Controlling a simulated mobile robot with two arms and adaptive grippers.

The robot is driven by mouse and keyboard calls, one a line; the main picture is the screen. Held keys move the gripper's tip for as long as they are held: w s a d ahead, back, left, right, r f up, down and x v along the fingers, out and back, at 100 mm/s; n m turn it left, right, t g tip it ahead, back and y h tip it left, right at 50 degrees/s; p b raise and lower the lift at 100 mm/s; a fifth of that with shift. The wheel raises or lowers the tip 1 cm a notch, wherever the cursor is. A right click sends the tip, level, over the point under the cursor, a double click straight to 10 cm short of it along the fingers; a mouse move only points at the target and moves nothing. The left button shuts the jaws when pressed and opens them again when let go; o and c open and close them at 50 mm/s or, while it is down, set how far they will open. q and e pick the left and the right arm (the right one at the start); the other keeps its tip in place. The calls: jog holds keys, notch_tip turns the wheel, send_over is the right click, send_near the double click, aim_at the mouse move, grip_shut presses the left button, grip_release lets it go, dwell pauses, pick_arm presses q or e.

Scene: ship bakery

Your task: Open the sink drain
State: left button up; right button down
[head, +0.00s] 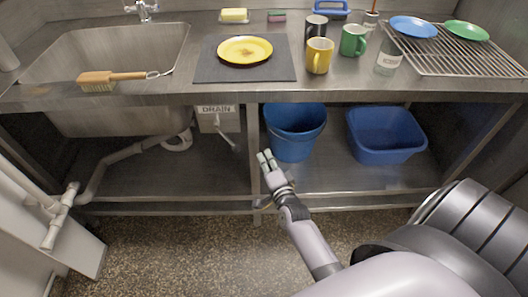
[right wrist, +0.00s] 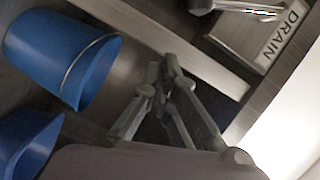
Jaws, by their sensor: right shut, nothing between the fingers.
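The steel sink (head: 105,58) is set into the counter at the left. Below the counter, right of the sink, is a metal box with a DRAIN label (head: 216,109) and a metal lever (head: 226,137) slanting down to the right from it. My right gripper (head: 265,158) is shut and empty, below and to the right of the lever and apart from it. In the right wrist view, my fingers (right wrist: 162,76) are together, and the lever (right wrist: 250,9) and label (right wrist: 281,36) are at the upper right. My left gripper is not in view.
A blue bucket (head: 294,133) and a blue basin (head: 386,137) stand on the lower shelf, right of a steel leg (head: 250,150). A drain pipe (head: 118,156) runs under the sink. A wooden brush (head: 112,76) lies on the sink's front edge.

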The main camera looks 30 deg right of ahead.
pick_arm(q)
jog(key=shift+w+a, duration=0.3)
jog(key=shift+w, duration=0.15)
pick_arm(e)
jog(key=v, duration=0.6)
jog(key=shift+s+f, duration=0.25)
jog(key=shift+s, duration=0.1)
jog(key=shift+a, duration=0.1)
